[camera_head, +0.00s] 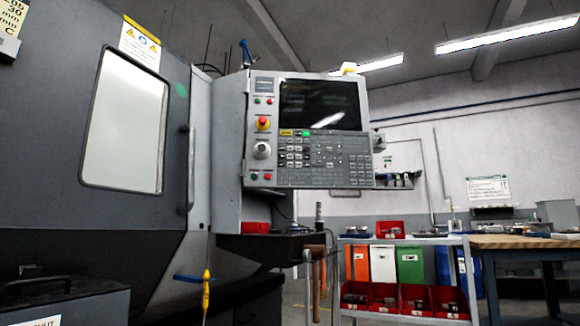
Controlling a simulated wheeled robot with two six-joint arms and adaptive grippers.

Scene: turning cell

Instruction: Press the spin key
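The machine's control panel (310,130) hangs upright near the middle of the head view, with a dark screen (320,104) at its top. Below the screen is a dense keypad (325,158) of small grey keys, one lit green (306,133). The key labels are too small to read, so I cannot tell which is the spin key. A red and yellow emergency stop button (262,123) and a round grey knob (261,150) sit on the panel's left side. Neither of my grippers is in view.
The machine's grey door with a window (125,125) and a vertical handle (190,168) fills the left. A shelf (285,243) with a red tray lies under the panel. A cart with coloured bins (415,264) and a wooden workbench (520,242) stand right.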

